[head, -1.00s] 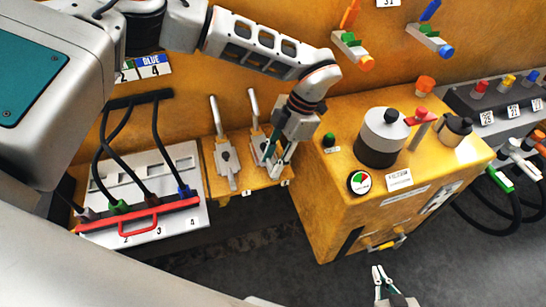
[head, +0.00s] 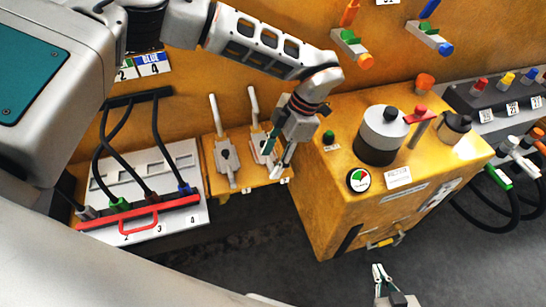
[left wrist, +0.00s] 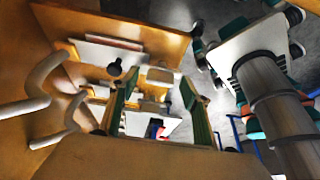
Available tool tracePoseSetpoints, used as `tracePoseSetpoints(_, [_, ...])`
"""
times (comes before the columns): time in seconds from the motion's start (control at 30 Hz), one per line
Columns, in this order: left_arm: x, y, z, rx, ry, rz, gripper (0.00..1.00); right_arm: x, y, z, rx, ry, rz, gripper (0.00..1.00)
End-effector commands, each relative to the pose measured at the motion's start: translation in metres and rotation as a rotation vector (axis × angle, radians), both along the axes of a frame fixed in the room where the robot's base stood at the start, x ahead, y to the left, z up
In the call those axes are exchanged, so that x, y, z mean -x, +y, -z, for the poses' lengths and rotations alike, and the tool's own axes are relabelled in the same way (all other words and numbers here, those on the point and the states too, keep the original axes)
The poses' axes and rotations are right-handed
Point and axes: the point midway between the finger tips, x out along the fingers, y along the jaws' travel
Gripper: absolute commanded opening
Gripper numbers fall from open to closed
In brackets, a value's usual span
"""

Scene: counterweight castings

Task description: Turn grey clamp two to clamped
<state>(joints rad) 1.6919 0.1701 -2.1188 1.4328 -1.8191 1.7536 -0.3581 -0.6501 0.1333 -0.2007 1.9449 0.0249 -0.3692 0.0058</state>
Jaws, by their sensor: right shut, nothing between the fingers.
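Two grey toggle clamps stand side by side on a yellow ledge in the head view. The left clamp (head: 228,157) and the right clamp (head: 257,148) both have their pale handles up. The small number tags on the ledge front are too small to read, so I cannot tell clamp two by its number. My left gripper (head: 273,152) is open at the right clamp's body, below its handle, and partly hides it. In the left wrist view its green-padded fingers (left wrist: 160,115) stand apart, with the pale handles (left wrist: 45,85) to the left. My right gripper (head: 377,270) is shut and empty, low in front of the yellow cabinet.
A white panel (head: 185,215) with black cables and a red bar is left of the clamps. The yellow cabinet (head: 330,215) with a gauge, knob and levers stands close on the right. Dark floor (head: 250,240) lies open below the ledge.

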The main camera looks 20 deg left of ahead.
Motion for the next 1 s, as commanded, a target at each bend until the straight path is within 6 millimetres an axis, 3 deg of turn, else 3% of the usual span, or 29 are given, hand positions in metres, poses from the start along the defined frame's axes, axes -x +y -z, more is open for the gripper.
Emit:
tracePoseSetpoints(0.37, [-0.003, -0.003, -0.009, 0.0, -0.002, -0.001, 0.47, 0.001, 0.0, 0.001, 0.0, 0.002, 0.001, 0.0])
tracePoseSetpoints(0.8, [-0.021, -0.029, -0.085, 0.0, -0.004, -0.001, 0.47, 0.0, -0.001, 0.0, 0.001, 0.0, 0.001, 0.0])
tracePoseSetpoints(1.0, [-0.025, -0.036, -0.106, 0.0, -0.002, -0.001, 0.47, 0.0, -0.001, 0.0, 0.001, 0.0, 0.001, 0.0])
